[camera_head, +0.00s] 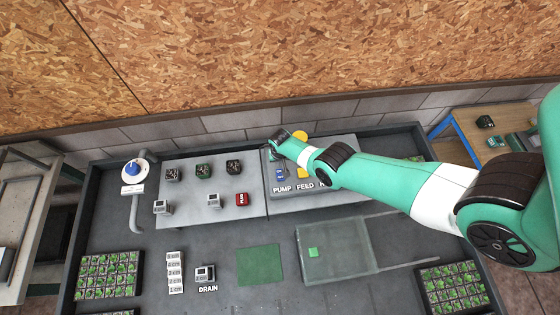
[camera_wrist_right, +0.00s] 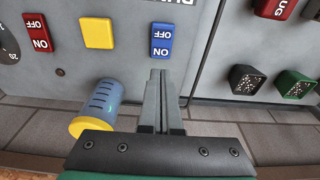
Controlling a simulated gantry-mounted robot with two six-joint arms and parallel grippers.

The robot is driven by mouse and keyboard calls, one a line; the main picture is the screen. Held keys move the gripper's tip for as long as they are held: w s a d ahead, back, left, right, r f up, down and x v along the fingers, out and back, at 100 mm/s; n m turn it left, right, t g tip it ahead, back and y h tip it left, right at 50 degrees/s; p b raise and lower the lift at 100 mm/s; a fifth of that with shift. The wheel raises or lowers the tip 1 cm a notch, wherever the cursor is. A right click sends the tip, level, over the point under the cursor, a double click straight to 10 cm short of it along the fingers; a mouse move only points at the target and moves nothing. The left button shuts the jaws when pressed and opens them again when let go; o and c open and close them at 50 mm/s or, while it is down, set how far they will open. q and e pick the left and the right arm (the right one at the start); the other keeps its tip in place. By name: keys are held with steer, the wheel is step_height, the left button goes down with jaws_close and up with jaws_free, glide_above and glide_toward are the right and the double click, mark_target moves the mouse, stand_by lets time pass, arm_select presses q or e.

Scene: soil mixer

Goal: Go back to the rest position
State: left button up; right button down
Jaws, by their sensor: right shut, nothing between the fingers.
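My right arm reaches in from the right in the head view. Its gripper (camera_head: 274,150) is over the far part of the control panel, by the PUMP and FEED labels. In the right wrist view the gripper's fingers (camera_wrist_right: 160,78) are together and empty. Their tips point at the panel just beside a blue ON/OFF switch (camera_wrist_right: 162,40); I cannot tell whether they touch it. That switch (camera_head: 280,175) also shows in the head view. My left gripper is not in view.
A blue cylinder with a yellow end (camera_wrist_right: 97,106) stands close beside the fingers. A yellow square (camera_wrist_right: 97,33) and a red switch (camera_wrist_right: 36,32) are on the panel. Seedling trays (camera_head: 110,274), a green square (camera_head: 260,265) and a clear cover (camera_head: 338,250) occupy the near table.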

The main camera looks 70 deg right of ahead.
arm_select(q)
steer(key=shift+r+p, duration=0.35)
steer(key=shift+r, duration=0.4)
arm_select(e)
steer(key=shift+r, duration=0.75)
